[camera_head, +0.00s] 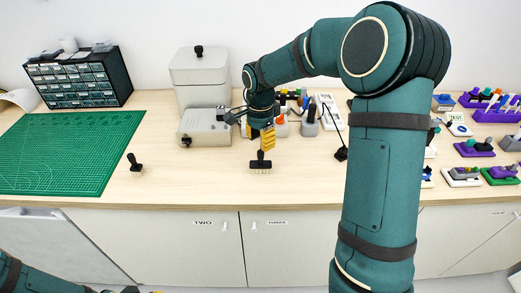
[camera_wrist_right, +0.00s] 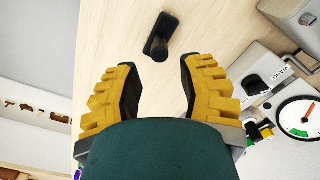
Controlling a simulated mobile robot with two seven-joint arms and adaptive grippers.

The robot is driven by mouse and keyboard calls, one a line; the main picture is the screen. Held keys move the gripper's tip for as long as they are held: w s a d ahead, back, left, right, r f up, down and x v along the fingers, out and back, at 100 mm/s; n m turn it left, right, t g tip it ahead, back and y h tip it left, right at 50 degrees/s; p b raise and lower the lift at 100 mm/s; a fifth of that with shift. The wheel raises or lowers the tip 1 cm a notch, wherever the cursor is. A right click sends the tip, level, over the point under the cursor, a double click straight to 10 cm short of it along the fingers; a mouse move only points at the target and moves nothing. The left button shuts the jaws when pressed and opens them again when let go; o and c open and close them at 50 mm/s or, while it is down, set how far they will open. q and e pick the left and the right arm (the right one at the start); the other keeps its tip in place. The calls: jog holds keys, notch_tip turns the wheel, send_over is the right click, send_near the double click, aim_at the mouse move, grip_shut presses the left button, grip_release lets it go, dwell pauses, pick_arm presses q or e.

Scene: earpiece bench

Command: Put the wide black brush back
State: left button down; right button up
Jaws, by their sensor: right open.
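A wide black brush (camera_head: 260,162) stands bristles down near the bench's front edge, its handle up. A second, narrower black brush (camera_head: 134,163) lies or leans to the left, beside the green mat. My right gripper (camera_head: 267,139) is open, its yellow fingers just above and behind the wide brush in the head view; contact cannot be told. In the right wrist view the open fingers (camera_wrist_right: 158,92) have nothing between them. A black brush (camera_wrist_right: 161,37) shows beyond their tips; which of the two it is I cannot tell for sure. Only a sliver of my left gripper shows at the bottom edge.
A green cutting mat (camera_head: 75,150) covers the left of the bench. A beige machine (camera_head: 204,128) and a box (camera_head: 199,75) stand behind. A drawer cabinet (camera_head: 80,78) is at the back left. Small trays (camera_head: 475,148) crowd the right. Bare wood lies between the brushes.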

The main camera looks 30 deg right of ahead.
notch_tip(320, 180, up, 4)
jog(key=shift+r, duration=0.1)
dwell(0.7)
